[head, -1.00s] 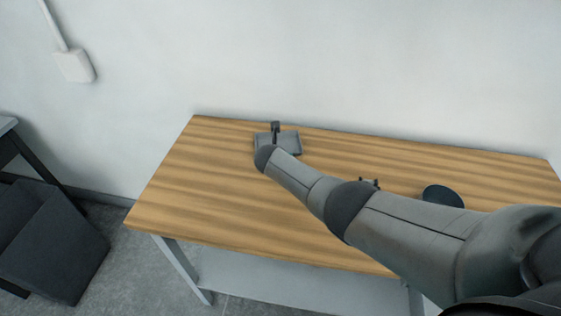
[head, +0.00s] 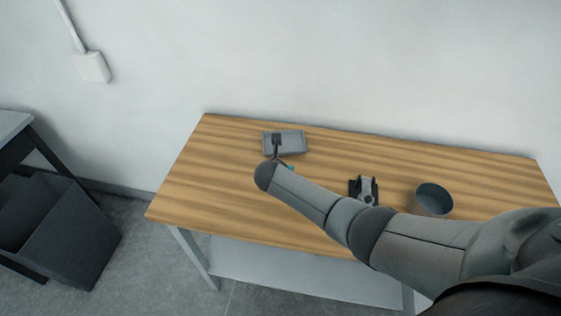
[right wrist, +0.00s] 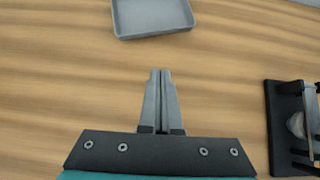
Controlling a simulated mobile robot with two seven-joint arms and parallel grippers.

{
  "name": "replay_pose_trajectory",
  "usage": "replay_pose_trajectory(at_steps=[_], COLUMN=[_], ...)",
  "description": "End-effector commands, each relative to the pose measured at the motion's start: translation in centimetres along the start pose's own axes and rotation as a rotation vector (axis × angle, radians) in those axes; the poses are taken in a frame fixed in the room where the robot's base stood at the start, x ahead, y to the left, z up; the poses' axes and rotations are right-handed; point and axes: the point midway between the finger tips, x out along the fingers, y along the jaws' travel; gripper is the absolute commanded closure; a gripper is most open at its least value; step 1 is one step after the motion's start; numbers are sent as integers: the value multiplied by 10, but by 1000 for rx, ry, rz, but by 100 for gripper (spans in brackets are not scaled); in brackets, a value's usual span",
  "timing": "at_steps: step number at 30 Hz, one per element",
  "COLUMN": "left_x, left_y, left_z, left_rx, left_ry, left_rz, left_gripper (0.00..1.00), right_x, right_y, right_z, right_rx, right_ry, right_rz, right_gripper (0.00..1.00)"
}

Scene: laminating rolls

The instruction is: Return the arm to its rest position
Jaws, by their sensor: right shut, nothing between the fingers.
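My right arm comes in from the right in the head view and reaches over the wooden table (head: 215,190). Its forearm hides most of the right gripper there; a small teal part shows beside the wrist. In the right wrist view my right gripper (right wrist: 160,73) is shut, its two grey fingers together with nothing between them. It points toward a shallow grey tray (right wrist: 152,33), apart from it. The tray (head: 297,149) also shows at the back of the table in the head view and looks empty. My left gripper is not in view.
A black-based device with a grey roller part (head: 363,190) stands right of my forearm; it also shows in the right wrist view (right wrist: 287,125). A round dark grey container (head: 434,203) stands farther right. A dark bin (head: 72,235) is on the floor at left. The table's left part is clear.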

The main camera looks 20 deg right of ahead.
Motion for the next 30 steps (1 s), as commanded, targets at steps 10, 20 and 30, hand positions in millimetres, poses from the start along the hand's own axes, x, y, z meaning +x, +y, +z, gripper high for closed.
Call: replay_pose_trajectory(at_steps=[10, 20, 30], left_x=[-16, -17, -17], left_y=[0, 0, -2], left_z=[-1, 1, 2], left_rx=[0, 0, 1], left_ry=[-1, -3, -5], left_rz=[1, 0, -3], left_gripper=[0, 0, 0], right_x=[-32, -35, -93], right_y=[-1, -1, -5], right_z=[0, -2, -77], right_rx=[-1, 10, 633], right_ry=[0, 4, 206], right_rz=[-1, 0, 3], right_gripper=[100, 100, 100])
